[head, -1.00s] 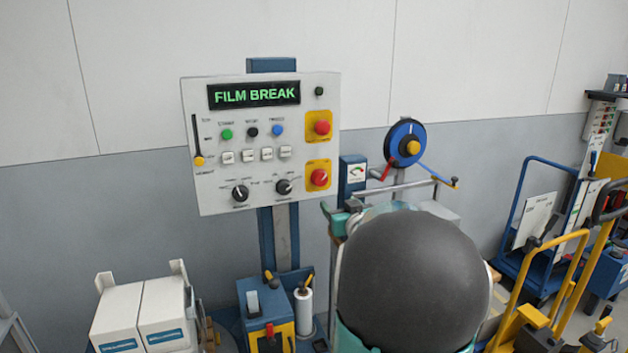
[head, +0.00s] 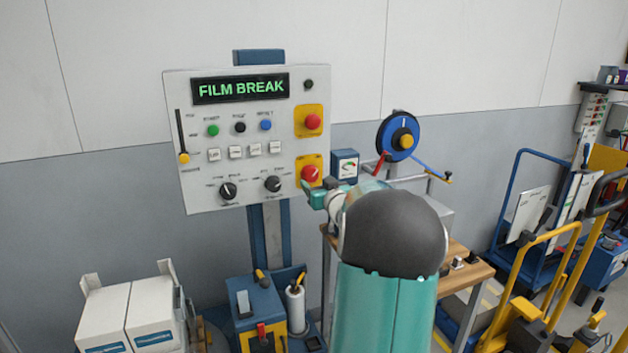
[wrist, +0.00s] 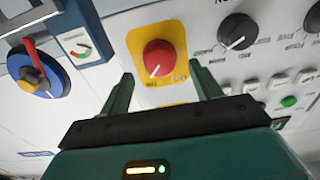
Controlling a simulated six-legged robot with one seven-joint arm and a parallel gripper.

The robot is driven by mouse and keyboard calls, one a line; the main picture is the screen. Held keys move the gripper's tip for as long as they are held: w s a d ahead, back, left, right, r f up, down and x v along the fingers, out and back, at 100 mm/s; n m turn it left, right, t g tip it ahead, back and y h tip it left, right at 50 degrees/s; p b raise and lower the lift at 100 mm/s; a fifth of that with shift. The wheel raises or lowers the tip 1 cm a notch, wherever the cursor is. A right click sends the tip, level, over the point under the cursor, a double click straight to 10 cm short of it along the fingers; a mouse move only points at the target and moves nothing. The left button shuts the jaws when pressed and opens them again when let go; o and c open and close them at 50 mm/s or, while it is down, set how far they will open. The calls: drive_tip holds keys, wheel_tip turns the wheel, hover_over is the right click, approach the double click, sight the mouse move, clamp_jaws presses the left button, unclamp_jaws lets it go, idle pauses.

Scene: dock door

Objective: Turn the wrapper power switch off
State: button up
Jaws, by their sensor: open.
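The wrapper control panel (head: 205,185) is a white board with a lit "FILM BREAK" display. Low on its right side is a red rotary knob (head: 309,174) with a white pointer line on a yellow plate, apparently the power switch. In the wrist view this red knob (wrist: 158,58) sits ahead between the two fingers, its pointer slanting down-left. The plate's lettering is too small to read. My gripper (wrist: 163,86) is open and empty, with a finger to each side of the knob; contact cannot be told. In the head view my gripper (head: 312,191) is just below the knob, partly hidden by my arm.
A red mushroom button (head: 312,121) on another yellow plate is above the knob. Black dials (head: 273,184) are to its left. A gauge box (head: 345,166) and a blue wheel (head: 398,136) stand to the right. White boxes (head: 128,315) and a blue unit (head: 258,303) are below.

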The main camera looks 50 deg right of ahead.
sight(312, 177)
drive_tip(key=shift+x, duration=1.8)
drive_tip(key=shift+c, duration=0.4)
drive_tip(key=c, duration=0.9)
